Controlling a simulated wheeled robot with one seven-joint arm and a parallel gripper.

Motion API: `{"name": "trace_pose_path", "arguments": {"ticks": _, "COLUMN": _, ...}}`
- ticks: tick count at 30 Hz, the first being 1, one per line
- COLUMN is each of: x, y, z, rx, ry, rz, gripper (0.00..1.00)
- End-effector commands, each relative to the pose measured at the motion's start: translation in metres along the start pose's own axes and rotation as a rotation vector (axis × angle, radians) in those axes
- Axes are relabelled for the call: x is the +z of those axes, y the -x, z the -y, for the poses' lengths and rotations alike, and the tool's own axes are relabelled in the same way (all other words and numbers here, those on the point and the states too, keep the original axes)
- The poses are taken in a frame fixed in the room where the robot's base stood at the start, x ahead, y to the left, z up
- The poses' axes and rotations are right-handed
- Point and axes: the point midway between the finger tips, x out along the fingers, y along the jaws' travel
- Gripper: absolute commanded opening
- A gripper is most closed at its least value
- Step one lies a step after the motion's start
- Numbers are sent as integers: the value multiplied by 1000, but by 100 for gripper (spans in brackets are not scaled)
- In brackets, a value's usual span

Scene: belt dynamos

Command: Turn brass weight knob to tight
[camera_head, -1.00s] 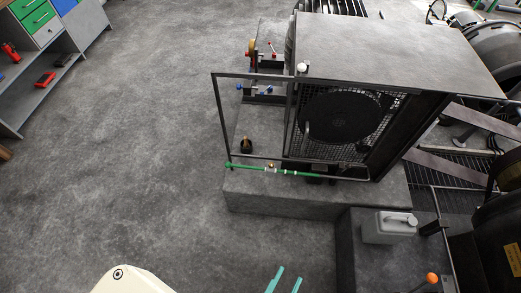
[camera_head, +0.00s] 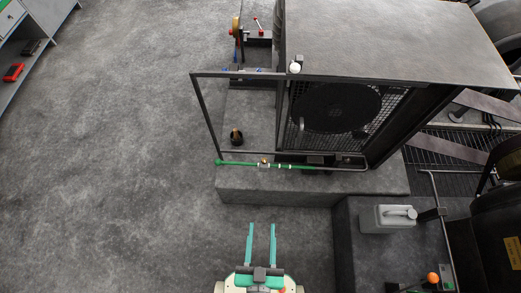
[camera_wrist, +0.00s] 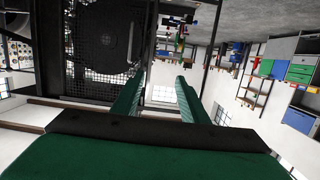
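A green rod (camera_head: 235,164) runs along the lower front of the black frame in the head view. A small brass-coloured piece (camera_head: 264,161) sits on it, probably the weight knob; its setting is too small to read. My gripper (camera_head: 261,226) has two teal fingers, parallel and apart with nothing between them. It is in front of the stone plinth, below the rod in the picture and apart from it. In the wrist view my gripper (camera_wrist: 160,77) is also open and empty. I cannot make out the brass knob there.
A mesh guard with a dark disc (camera_head: 338,108) stands behind the rod. The black frame (camera_head: 205,115) encloses that area. A dark knob with a brass top (camera_head: 236,137) stands on the plinth (camera_head: 280,185). A grey canister (camera_head: 387,219) is at right. The floor at left is clear.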

Motion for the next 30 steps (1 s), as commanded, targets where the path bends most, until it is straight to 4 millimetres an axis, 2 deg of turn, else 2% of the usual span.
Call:
{"name": "trace_pose_path", "arguments": {"ticks": 1, "x": 20, "y": -16, "z": 1, "rx": 1, "ry": -4, "rz": -14, "gripper": 40}}
{"name": "trace_pose_path", "arguments": {"ticks": 6, "x": 79, "y": -66, "z": 6, "rx": -1, "ry": -15, "rz": -50, "gripper": 40}}
{"name": "trace_pose_path", "arguments": {"ticks": 11, "x": 123, "y": -120, "z": 9, "rx": -5, "ry": -25, "rz": -86, "gripper": 40}}
{"name": "trace_pose_path", "arguments": {"ticks": 15, "x": 154, "y": -171, "z": 11, "rx": -10, "ry": -29, "rz": -116, "gripper": 40}}
{"name": "trace_pose_path", "arguments": {"ticks": 19, "x": 175, "y": -220, "z": 10, "rx": -18, "ry": -32, "rz": -143, "gripper": 40}}
{"name": "trace_pose_path", "arguments": {"ticks": 24, "x": 190, "y": -279, "z": 7, "rx": -29, "ry": -34, "rz": -174, "gripper": 40}}
{"name": "trace_pose_path", "arguments": {"ticks": 27, "x": 194, "y": -305, "z": 5, "rx": -36, "ry": -33, "rz": -187, "gripper": 40}}
{"name": "trace_pose_path", "arguments": {"ticks": 30, "x": 196, "y": -321, "z": 3, "rx": -42, "ry": -32, "rz": -195, "gripper": 40}}
